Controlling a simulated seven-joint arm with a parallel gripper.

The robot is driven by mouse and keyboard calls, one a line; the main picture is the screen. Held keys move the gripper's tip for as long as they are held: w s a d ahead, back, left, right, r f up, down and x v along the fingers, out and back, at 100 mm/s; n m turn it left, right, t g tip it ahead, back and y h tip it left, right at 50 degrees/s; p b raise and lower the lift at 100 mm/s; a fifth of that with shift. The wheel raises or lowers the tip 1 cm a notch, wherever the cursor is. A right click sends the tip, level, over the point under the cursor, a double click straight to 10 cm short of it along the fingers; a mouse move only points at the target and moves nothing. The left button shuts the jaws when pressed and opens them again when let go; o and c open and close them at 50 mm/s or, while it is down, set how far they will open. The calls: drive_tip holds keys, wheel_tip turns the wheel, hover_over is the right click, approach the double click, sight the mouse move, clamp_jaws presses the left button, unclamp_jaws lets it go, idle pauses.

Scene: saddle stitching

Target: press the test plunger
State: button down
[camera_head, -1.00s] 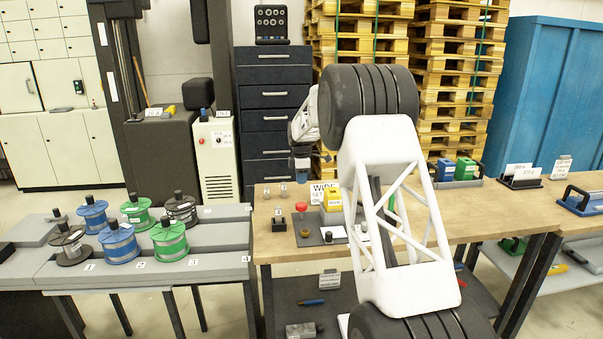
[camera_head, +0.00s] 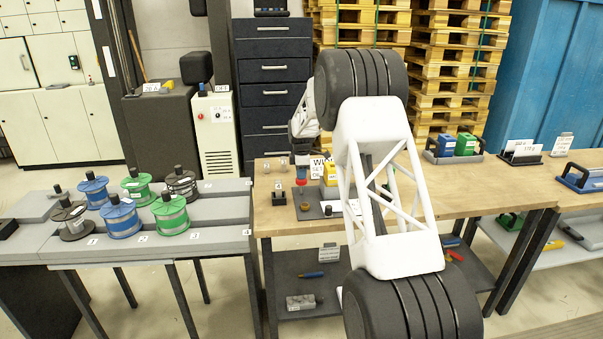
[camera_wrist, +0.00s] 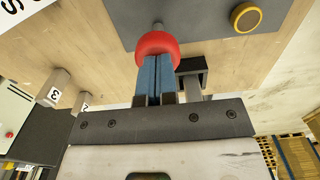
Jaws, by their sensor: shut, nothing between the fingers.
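The test plunger has a red round knob (camera_head: 301,182), which stands near the left front of the wooden bench on a dark grey plate (camera_head: 312,212). In the wrist view the red knob (camera_wrist: 160,43) sits at the ends of my blue fingers, with a grey stem beyond it. My gripper (camera_head: 302,170) points down directly above the knob. Its fingers (camera_wrist: 155,57) are shut side by side with nothing between them. The tips meet the knob in the picture; whether they press it down I cannot tell.
A dark round piece with a yellow ring (camera_wrist: 246,17) lies on the plate. A small black stand (camera_head: 279,198) is to the left, and a yellow box (camera_head: 329,174) is behind to the right. Blue and green spools (camera_head: 121,218) stand on the grey table at left.

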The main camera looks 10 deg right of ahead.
drive_tip(key=shift+f, duration=1.1)
wheel_tip(320, 180, up, 15)
drive_tip(key=shift+f, duration=0.15)
idle(0.4)
idle(0.5)
